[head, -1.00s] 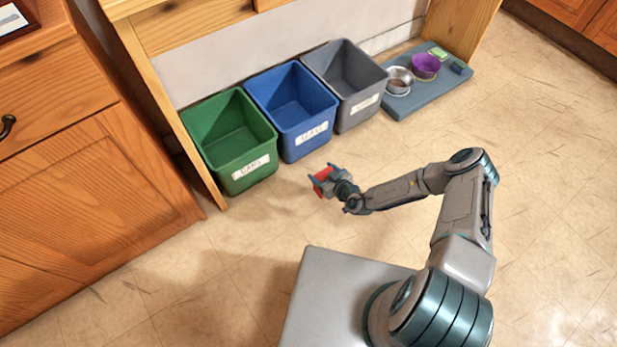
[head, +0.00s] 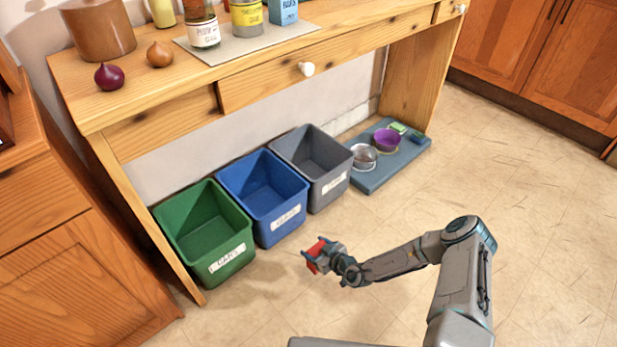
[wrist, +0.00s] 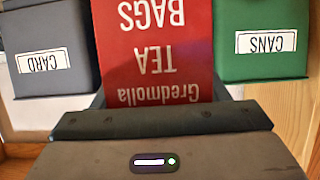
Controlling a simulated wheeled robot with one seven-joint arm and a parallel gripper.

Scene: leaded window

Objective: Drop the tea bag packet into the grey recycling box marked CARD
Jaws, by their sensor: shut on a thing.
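The tea bag packet is a red box (wrist: 152,50) reading "Gredmolla TEA BAGS", upside down in the wrist view. It also shows as a small red shape in the head view (head: 317,254). My gripper (head: 311,257) is shut on it, held in front of the bins, apart from them. The grey recycling box (head: 335,187) is the rightmost of three bins under the table. Its white label reads CARD, upside down, in the wrist view (wrist: 42,62). It is empty as far as I see.
A blue bin (head: 277,219) stands in the middle and a green bin (head: 222,264), labelled CANS, on the left. The wooden table (head: 240,92) overhangs them. A blue mat (head: 378,176) with pet bowls lies right of the grey box. The floor in front is clear.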

